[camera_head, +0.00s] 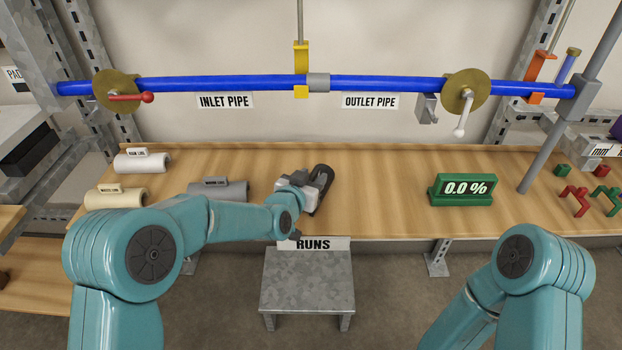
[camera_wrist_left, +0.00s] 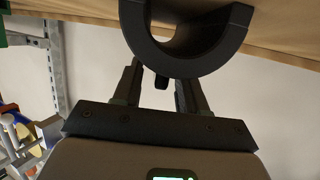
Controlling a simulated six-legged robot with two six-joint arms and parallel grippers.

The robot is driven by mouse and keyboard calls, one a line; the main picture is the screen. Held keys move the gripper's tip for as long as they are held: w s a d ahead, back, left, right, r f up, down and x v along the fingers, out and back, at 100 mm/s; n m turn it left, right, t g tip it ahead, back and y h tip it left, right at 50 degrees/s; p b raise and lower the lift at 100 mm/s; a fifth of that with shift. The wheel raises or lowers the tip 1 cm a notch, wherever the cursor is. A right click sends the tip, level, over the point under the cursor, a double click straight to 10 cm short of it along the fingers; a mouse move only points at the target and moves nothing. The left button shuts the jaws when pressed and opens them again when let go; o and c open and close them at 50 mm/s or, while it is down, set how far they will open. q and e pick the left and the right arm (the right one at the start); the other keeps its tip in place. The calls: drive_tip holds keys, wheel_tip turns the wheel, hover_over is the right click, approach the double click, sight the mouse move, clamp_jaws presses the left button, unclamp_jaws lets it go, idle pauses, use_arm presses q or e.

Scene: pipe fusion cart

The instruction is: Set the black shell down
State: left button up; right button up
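The black shell (camera_head: 322,181) is at the middle of the wooden bench, tilted in line with my left arm in the head view. My left gripper (camera_head: 309,190) is right at its near left side and hides part of it. In the left wrist view the shell (camera_wrist_left: 205,62) is a half ring, its hollow turned towards the bench side. The left fingers (camera_wrist_left: 160,85) stand apart, either side of a small black tab (camera_wrist_left: 162,82), with gaps visible. I cannot tell whether the shell touches the bench. My right gripper is not in view.
A grey shell (camera_head: 222,189), a cream shell (camera_head: 115,197) and a white shell (camera_head: 142,162) lie on the bench (camera_head: 390,185) to the left. A blue pipe (camera_head: 220,84) runs above. Bench between shell and display is clear.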

use_arm(q)
drive_tip(key=shift+s+r, duration=0.1)
drive_tip(key=shift+r, duration=0.05)
drive_tip(key=v, duration=1.1)
drive_tip(key=shift+s, duration=0.3)
drive_tip(key=shift+s+a, duration=0.1)
